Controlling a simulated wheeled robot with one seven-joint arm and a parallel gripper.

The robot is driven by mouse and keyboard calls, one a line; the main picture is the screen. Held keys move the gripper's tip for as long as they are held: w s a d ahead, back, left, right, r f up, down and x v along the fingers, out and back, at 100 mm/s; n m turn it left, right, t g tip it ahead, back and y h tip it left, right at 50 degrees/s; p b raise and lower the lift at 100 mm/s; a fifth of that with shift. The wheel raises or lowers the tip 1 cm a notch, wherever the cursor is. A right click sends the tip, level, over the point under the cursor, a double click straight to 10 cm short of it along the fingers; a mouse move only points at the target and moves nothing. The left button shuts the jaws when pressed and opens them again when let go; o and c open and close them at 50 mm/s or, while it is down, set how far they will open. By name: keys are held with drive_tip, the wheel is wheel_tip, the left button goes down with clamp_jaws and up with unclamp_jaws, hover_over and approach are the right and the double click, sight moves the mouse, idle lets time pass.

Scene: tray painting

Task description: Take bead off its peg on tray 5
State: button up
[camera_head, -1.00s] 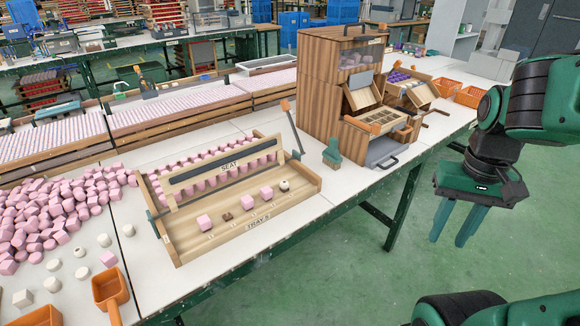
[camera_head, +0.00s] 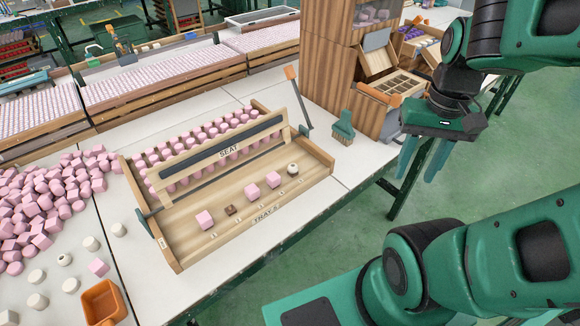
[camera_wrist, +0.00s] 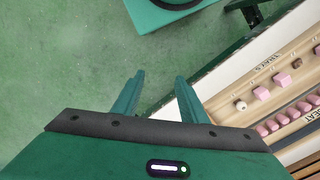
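Tray 5 (camera_head: 190,250) is a wooden tray on the white table, with its label on the front edge and a raised bar marked SEAT across it. Its front row holds pink blocks, a small brown piece (camera_head: 231,210) and, at the right end, a whitish round bead (camera_head: 292,169) with a dark centre. The bead also shows in the wrist view (camera_wrist: 240,105); any peg under it is too small to make out. My gripper (camera_head: 417,172) is open and empty, off to the right of the tray and beyond the table edge. Its parted fingers show in the wrist view (camera_wrist: 159,78).
A teal brush (camera_head: 342,127) stands behind the tray's right end, near a wooden cabinet (camera_head: 325,75) with open drawers. Open floor lies right of the table.

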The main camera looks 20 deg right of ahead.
drive_tip(key=n+y, duration=0.8)
drive_tip(key=n, duration=1)
approach(293, 167)
drive_tip(key=s+f, duration=0.1)
drive_tip(key=s+d+f, duration=0.1)
drive_tip(key=s, duration=0.1)
drive_tip(key=shift+s+d+f, duration=0.15)
drive_tip(key=shift+s+f, duration=0.2)
drive_tip(key=shift+w+f+n+y, duration=0.5)
drive_tip(key=shift+n+y, duration=0.2)
drive_tip(key=shift+y, duration=0.3)
drive_tip(key=shift+w+d+f+n+y, duration=0.15)
drive_tip(key=shift+w+n+y, duration=0.35)
drive_tip(key=shift+n+y, duration=0.3)
drive_tip(key=shift+w+d+n+t+y, duration=0.3)
drive_tip(key=shift+n+t+y, duration=0.1)
drive_tip(key=shift+n+y, duration=0.25)
drive_tip(key=shift+d+n+y, duration=0.55)
drive_tip(key=shift+d+y, duration=0.05)
drive_tip(key=shift+y, duration=0.05)
drive_tip(key=shift+t, duration=0.3)
drive_tip(key=x, duration=0.5)
drive_tip(key=shift+a, duration=0.15)
drive_tip(key=shift+s+x, duration=0.2)
drive_tip(key=shift+x, duration=2.5)
drive_tip(key=shift+r, duration=0.2)
drive_tip(key=c, duration=1.1)
